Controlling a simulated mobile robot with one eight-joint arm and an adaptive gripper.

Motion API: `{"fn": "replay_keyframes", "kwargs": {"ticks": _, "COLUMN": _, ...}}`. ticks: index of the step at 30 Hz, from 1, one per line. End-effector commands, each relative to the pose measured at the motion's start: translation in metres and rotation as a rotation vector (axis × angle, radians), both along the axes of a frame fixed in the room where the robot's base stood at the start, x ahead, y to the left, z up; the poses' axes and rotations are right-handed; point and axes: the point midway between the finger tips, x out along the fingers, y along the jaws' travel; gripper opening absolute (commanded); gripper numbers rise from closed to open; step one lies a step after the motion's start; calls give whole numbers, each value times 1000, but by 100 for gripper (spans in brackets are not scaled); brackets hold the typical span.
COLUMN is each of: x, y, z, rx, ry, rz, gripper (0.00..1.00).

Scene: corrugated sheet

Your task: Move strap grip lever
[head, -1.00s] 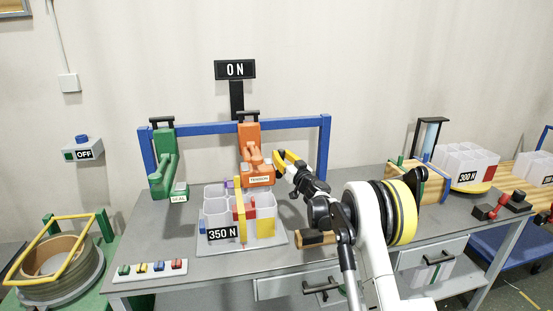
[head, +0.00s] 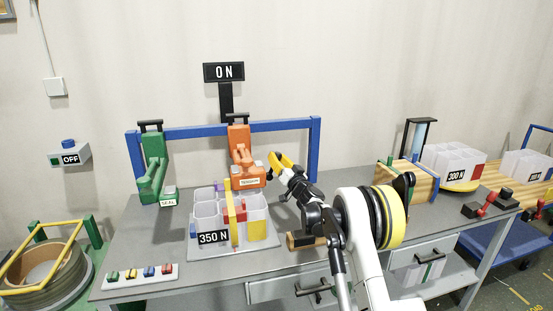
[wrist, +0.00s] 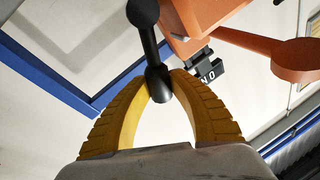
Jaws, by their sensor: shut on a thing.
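The orange tension tool (head: 243,160) hangs from the blue frame, with a small label on its base. In the wrist view, a black lever with a rounded end (wrist: 157,82) comes down beside the orange body (wrist: 200,18). My gripper (wrist: 160,80) has its two yellow ribbed fingers shut on that rounded end. In the head view my gripper (head: 272,163) is just right of the orange tool; the lever is too small to make out clearly there. A green seal tool (head: 152,165) hangs to the left, apart from my gripper.
A bin block marked 350 N (head: 213,238) stands below the orange tool, close to my arm. The blue frame (head: 315,150) has a post right of my gripper. A strip of coloured clips (head: 140,276) lies front left.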

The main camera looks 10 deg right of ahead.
Motion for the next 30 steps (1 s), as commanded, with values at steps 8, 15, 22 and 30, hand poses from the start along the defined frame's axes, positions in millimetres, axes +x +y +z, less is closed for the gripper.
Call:
{"fn": "replay_keyframes", "kwargs": {"ticks": 8, "x": 0, "y": -1, "z": 0, "rx": -1, "ry": 0, "rz": -1, "gripper": 48}}
{"fn": "replay_keyframes", "kwargs": {"ticks": 15, "x": -6, "y": -2, "z": -1, "rx": -1, "ry": 0, "rz": -1, "gripper": 48}}
{"fn": "replay_keyframes", "kwargs": {"ticks": 22, "x": -47, "y": -11, "z": -9, "rx": 0, "ry": 0, "rz": -3, "gripper": 48}}
{"fn": "replay_keyframes", "kwargs": {"ticks": 30, "x": -99, "y": -22, "z": -20, "rx": 0, "ry": 0, "rz": -3, "gripper": 48}}
